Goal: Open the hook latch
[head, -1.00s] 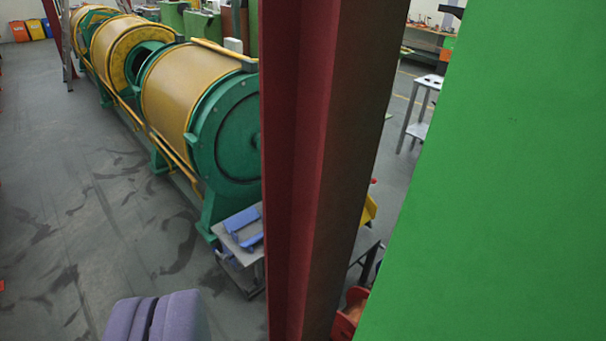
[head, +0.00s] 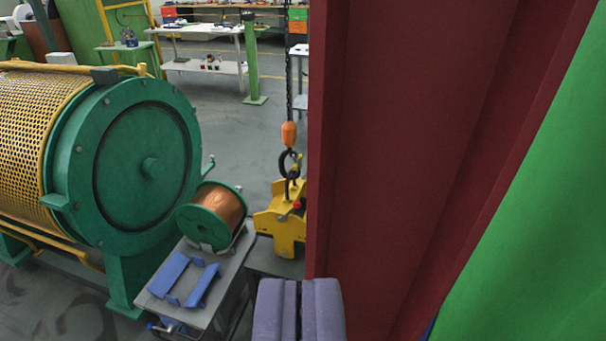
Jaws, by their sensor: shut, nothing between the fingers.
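A yellow lifting piece (head: 287,225) with a red knob hangs at or just below the hook. The latch on the hook is too small to make out, so I cannot tell whether it is open or shut. My gripper (head: 299,290), with purple fingers, is at the bottom centre. It is shut and empty. It appears below the hook and the yellow piece in the picture, apart from both.
A dark red column (head: 400,150) stands close on the right, beside the hook, with a green panel (head: 540,220) beyond it. A grey cart (head: 225,280) bears a copper wire spool (head: 220,207) and blue brackets (head: 190,280). The green and yellow strander (head: 130,170) fills the left.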

